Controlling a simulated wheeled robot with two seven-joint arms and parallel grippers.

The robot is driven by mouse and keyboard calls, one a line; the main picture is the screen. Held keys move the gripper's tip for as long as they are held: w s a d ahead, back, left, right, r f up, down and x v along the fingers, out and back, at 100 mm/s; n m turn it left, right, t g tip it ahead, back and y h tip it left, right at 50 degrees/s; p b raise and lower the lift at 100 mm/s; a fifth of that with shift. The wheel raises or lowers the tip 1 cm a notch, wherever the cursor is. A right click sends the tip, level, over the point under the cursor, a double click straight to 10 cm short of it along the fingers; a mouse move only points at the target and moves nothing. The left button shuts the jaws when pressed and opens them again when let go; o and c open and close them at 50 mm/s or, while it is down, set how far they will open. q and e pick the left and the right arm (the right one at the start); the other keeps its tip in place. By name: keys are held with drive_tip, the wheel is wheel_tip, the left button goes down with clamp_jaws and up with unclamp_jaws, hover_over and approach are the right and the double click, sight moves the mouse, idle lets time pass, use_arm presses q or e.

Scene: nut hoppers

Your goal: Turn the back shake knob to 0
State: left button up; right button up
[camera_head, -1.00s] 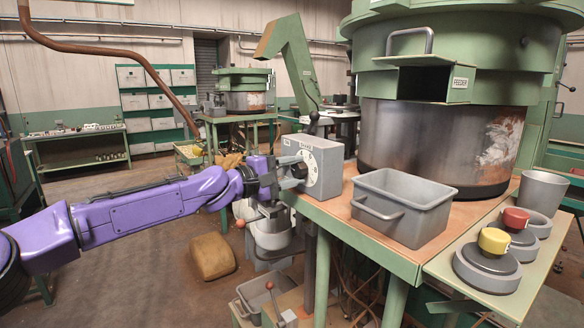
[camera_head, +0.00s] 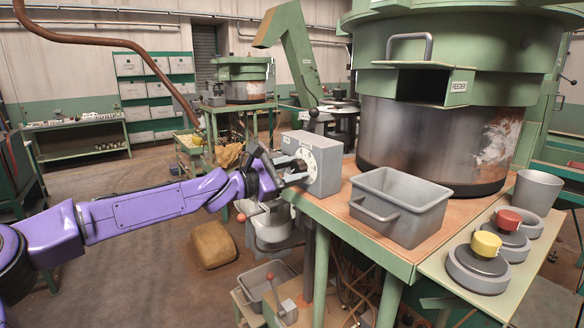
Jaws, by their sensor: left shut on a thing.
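My left gripper (camera_head: 298,171) comes in from the left and is shut on the shake knob at the dial's centre. The fingers hide the knob, so I cannot read its setting. The gripper is rolled, with its dark body slanting up to the left. My right gripper is not in view.
A grey bin (camera_head: 400,214) sits on the table right of the box, in front of the large green feeder (camera_head: 450,60). Yellow (camera_head: 486,244) and red (camera_head: 508,220) knobbed weights and a grey cup (camera_head: 538,192) stand at the right. A second feeder (camera_head: 243,80) stands farther back.

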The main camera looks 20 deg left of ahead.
use_arm(q)
drive_tip(key=shift+n, duration=0.5)
drive_tip(key=o, duration=1.1)
drive_tip(key=shift+c, duration=0.2)
drive_tip(key=v, duration=1)
drive_tip(key=shift+a, duration=0.2)
drive_tip(key=shift+s, duration=0.15)
